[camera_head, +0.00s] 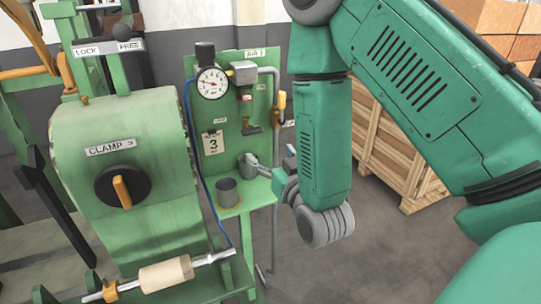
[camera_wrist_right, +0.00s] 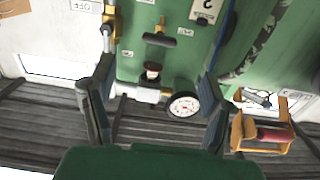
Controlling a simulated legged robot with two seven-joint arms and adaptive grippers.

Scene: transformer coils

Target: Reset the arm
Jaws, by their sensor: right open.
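My right arm comes in from the right in the head view, its green links bent down beside the panel. My right gripper (camera_head: 266,166) is small and partly hidden behind the wrist, in front of the lower part of the green panel (camera_head: 232,108). In the right wrist view its two fingers (camera_wrist_right: 157,88) stand wide apart with nothing held between them. Beyond them, a pressure gauge (camera_wrist_right: 184,105) and a dark-knobbed fitting (camera_wrist_right: 152,75) show on the panel side. My left gripper is in neither view.
The green machine (camera_head: 150,150) with a CLAMP knob (camera_head: 122,187) stands at left. A grey cup (camera_head: 228,190) sits on a small shelf below the panel. A pale roller (camera_head: 166,274) lies on a shaft at the front. A wooden crate (camera_head: 375,125) stands behind my arm.

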